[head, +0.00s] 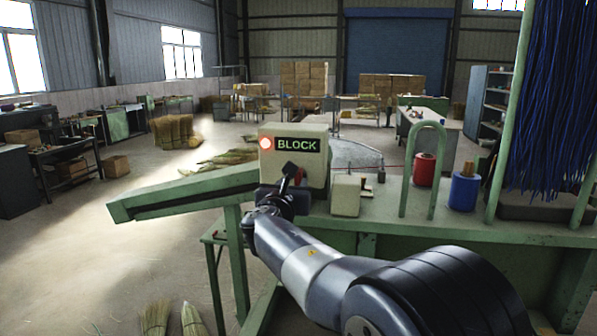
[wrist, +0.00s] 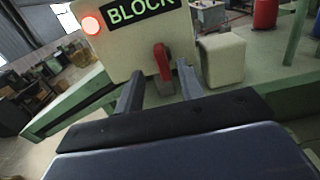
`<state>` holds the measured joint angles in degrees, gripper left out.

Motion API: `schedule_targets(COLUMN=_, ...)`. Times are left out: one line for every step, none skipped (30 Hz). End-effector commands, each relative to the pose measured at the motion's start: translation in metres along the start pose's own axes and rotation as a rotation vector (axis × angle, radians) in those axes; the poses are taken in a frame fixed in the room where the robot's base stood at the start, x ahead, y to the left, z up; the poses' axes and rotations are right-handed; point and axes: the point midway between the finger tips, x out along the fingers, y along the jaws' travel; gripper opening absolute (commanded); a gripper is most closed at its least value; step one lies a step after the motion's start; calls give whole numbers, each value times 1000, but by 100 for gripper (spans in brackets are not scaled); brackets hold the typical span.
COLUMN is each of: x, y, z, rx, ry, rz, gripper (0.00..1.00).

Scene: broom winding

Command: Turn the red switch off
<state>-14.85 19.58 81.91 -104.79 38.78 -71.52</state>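The red switch (wrist: 162,62) is a small red lever on the front of a cream control box (head: 315,181). The box carries a "BLOCK" label (head: 297,145) and a lit red lamp (head: 266,143). In the wrist view the lever stands roughly upright, between and beyond the two fingers of my gripper (wrist: 158,88). The fingers are spread apart with nothing held. In the head view my gripper (head: 289,175) is in front of the box and hides the switch. I cannot tell whether a finger touches the lever.
The box stands on a green bench (head: 380,212) with a long green arm (head: 180,192) reaching left. A small cream block (head: 346,195) sits right of the box. Beyond it are a green hoop (head: 406,170), a red spool (head: 424,170) and a blue spool (head: 463,192).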

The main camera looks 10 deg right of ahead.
Motion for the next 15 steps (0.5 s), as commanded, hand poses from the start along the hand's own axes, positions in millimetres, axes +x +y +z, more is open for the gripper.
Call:
schedule_targets(x=12, y=-1, z=2, rx=-1, ry=2, rz=-4, gripper=36)
schedule_targets(x=17, y=-1, z=2, rx=-1, ry=3, rz=-4, gripper=36)
schedule_targets(x=25, y=-1, z=2, rx=-1, ry=2, rz=-3, gripper=36)
schedule_targets(x=30, y=-1, z=2, rx=-1, ry=2, rz=-3, gripper=36)
schedule_targets(x=35, y=-1, z=2, rx=0, ry=2, rz=-4, gripper=36)
schedule_targets(x=42, y=-1, z=2, rx=1, ry=2, rz=-3, gripper=36)
schedule_targets(x=46, y=-1, z=1, rx=0, ry=3, rz=-3, gripper=36)
schedule_targets(x=50, y=-1, z=2, rx=1, ry=2, rz=-2, gripper=36)
schedule_targets(x=55, y=-1, z=2, rx=0, ry=2, rz=-3, gripper=36)
schedule_targets(x=59, y=-1, z=1, rx=0, ry=2, rz=-3, gripper=36)
schedule_targets(x=62, y=-1, z=2, rx=1, ry=1, rz=-3, gripper=36)
schedule_targets(x=65, y=-1, z=1, rx=2, ry=1, rz=-2, gripper=36)
schedule_targets(x=67, y=-1, z=1, rx=2, ry=2, rz=-2, gripper=36)
schedule_targets(x=69, y=-1, z=0, rx=2, ry=2, rz=-2, gripper=36)
schedule_targets(x=70, y=-1, z=0, rx=3, ry=2, rz=-1, gripper=36)
